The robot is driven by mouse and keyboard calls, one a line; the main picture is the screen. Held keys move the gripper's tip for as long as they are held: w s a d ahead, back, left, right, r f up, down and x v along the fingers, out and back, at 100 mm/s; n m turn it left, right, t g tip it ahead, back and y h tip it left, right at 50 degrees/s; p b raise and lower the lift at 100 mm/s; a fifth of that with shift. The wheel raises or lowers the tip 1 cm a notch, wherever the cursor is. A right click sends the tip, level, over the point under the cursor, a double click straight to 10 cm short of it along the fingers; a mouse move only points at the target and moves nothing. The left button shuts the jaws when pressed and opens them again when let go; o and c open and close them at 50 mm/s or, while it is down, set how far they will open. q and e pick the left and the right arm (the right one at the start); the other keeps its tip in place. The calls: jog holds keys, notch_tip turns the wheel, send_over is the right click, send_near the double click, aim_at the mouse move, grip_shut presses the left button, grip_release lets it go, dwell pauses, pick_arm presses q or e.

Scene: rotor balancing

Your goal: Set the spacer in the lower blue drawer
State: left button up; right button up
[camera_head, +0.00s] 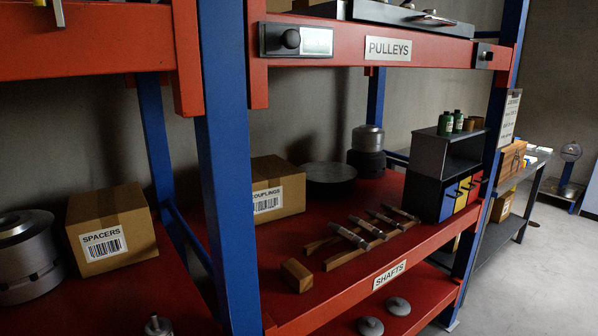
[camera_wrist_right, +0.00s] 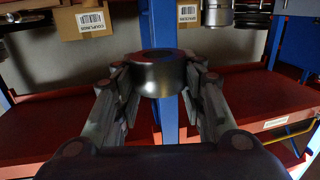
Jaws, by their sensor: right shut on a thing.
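In the right wrist view my right gripper (camera_wrist_right: 160,88) is shut on a dark grey metal ring, the spacer (camera_wrist_right: 162,72), with a finger on each side. It is held in the air in front of a blue rack post. In the head view a small dark cabinet (camera_head: 458,150) stands at the right end of the middle red shelf. Its front has a blue drawer (camera_head: 448,204), a yellow one and a red one side by side, with dark handles; they look shut. Neither gripper shows in the head view.
Blue posts (camera_head: 225,150) frame the red shelves. The SPACERS box (camera_head: 112,240) stands left; the COUPLINGS box (camera_head: 278,200) stands on the middle shelf. Several shafts (camera_head: 368,227) on wooden rails and a wooden block (camera_head: 296,275) lie before the cabinet.

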jog(key=shift+s+a+r+t, duration=0.15)
jog(key=shift+t, duration=0.15)
jog(key=shift+m+h, duration=0.4)
jog(key=shift+h, duration=0.1)
jog(key=shift+s+m+t+h, duration=0.15)
jog(key=shift+m+t+h, duration=0.25)
jog(key=shift+t, duration=0.2)
jog(key=shift+s+d+f+m+t+h, duration=0.1)
jog(key=shift+d+f+m+t+h, duration=0.35)
jog(key=shift+m+h, duration=0.3)
jog(key=shift+s+d+f+m+t+h, duration=0.1)
jog(key=shift+d+f+m+t+h, duration=0.35)
jog(key=shift+m+h, duration=0.9)
jog(key=shift+s+d+f+m+t+h, duration=0.1)
jog(key=shift+d+f+m+t+h, duration=0.4)
jog(key=shift+h, duration=1.3)
jog(key=shift+s+d+f+m+t+h, duration=0.15)
jog(key=shift+d+m+t+h, duration=0.4)
jog(key=shift+m+h, duration=0.9)
jog(key=shift+w, duration=0.1)
jog(key=shift+d, duration=0.1)
